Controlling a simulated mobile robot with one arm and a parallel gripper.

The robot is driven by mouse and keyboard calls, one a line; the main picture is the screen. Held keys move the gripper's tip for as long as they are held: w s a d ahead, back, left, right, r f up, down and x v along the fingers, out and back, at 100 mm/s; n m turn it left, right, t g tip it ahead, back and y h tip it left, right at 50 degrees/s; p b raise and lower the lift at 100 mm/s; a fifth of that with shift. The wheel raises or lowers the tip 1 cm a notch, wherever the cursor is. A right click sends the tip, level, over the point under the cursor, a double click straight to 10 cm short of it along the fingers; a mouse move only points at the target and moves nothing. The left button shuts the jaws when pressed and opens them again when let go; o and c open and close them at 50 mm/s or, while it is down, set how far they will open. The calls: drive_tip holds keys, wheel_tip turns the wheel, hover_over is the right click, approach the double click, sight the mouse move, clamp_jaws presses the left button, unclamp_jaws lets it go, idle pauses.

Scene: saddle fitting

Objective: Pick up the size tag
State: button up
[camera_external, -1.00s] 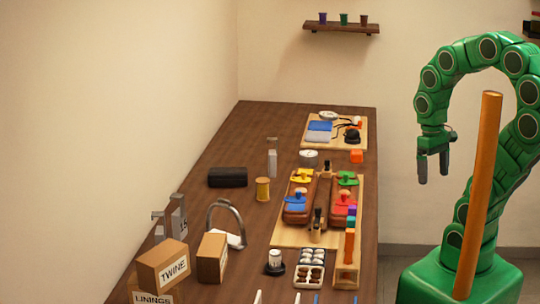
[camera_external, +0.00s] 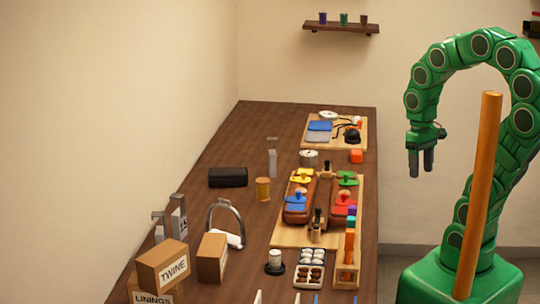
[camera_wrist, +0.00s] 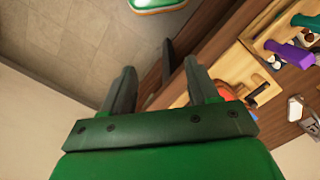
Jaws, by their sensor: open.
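I cannot single out the size tag for sure. A grey upright piece marked "15" (camera_external: 181,222) stands at the left of the bench, behind the cardboard boxes. My gripper (camera_external: 421,164) hangs in the air to the right of the bench, fingers down, well apart from everything on it. In the wrist view my gripper (camera_wrist: 160,72) has its two fingers spread with nothing held between them. A small white piece (camera_wrist: 295,108) shows at the right of the wrist view, too small to identify.
The wooden bench (camera_external: 262,126) holds a board (camera_external: 284,238) with clamped brown pieces and coloured knobs, a TWINE box (camera_external: 163,269), an egg-like tray (camera_external: 310,274) and a black roll (camera_external: 228,177). An orange post (camera_external: 478,190) stands before my arm.

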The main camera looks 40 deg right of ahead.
sight(179, 196)
drive_tip(key=w+a+n+t, duration=0.1)
drive_tip(key=w+a+t, duration=0.1)
drive_tip(key=w+a, duration=0.6)
drive_tip(key=w+a+f+n+t, duration=0.15)
drive_tip(key=w+a, duration=0.35)
drive_tip(key=w, duration=0.7)
drive_tip(key=w+a+r+n+t, duration=0.1)
drive_tip(key=w+a+t, duration=0.1)
drive_tip(key=w+a, duration=0.6)
drive_tip(key=w+a+f+n+t+y, duration=0.1)
drive_tip(key=w+a+f, duration=0.1)
drive_tip(key=a, duration=0.8)
drive_tip(key=w+a+f+n+t+y, duration=0.1)
drive_tip(key=w+a, duration=0.3)
drive_tip(key=a, duration=0.7)
drive_tip(key=w+a+f+n+t+y, duration=0.1)
drive_tip(key=w+a+f+y, duration=0.1)
drive_tip(key=a, duration=0.9)
drive_tip(key=shift+w+a+f+n+y, duration=0.1)
drive_tip(key=shift+w+f+n+y, duration=0.15)
drive_tip(key=shift+w, duration=0.3)
drive_tip(key=shift+w+a+f+y, duration=0.1)
drive_tip(key=shift+w+f+y, duration=0.05)
drive_tip(key=shift+w+y, duration=0.3)
drive_tip(key=shift+x, duration=1.3)
drive_tip(key=shift+w+x, duration=0.2)
drive_tip(key=shift+x, duration=2.3)
drive_tip(key=shift+w+r, duration=0.1)
